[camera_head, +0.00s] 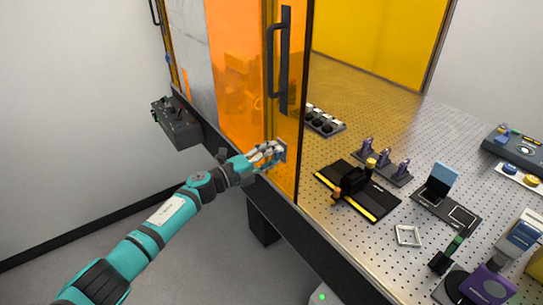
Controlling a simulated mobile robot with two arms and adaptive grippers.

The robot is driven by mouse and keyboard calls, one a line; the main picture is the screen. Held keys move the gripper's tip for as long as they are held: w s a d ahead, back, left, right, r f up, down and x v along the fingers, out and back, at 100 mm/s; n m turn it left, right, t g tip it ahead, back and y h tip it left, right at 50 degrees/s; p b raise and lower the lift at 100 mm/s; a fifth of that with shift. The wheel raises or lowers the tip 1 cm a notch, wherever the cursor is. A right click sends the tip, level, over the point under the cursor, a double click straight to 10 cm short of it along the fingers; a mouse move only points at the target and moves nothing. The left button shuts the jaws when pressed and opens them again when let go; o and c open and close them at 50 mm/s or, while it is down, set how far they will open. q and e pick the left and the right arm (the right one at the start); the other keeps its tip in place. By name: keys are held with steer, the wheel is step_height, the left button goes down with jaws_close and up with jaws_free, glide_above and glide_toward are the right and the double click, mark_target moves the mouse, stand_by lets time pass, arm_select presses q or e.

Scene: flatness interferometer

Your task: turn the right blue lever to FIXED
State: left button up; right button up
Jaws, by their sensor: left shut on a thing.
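My left gripper (276,152) reaches in from the lower left to the orange door panel. It is shut on a small grey piece (283,151) at the door's edge, partly hidden by the fingers. I cannot clearly make out the right blue lever. Small blue parts show on the grey control box (515,146) at the far right, but they are too small to identify, and no FIXED label is readable. My right gripper is not in view.
The orange door (235,90) has a black handle (284,60). The perforated table (330,225) holds a black stage (378,203), purple-topped posts (404,166), a square frame (408,236) and a purple-based device (488,287). A switch box (178,122) hangs at left.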

arm_select(q)
steer(key=o, duration=1.2)
steer(key=shift+c, duration=0.2)
steer(key=shift+a, duration=0.1)
steer(key=v, duration=1.2)
steer(key=shift+f, duration=0.1)
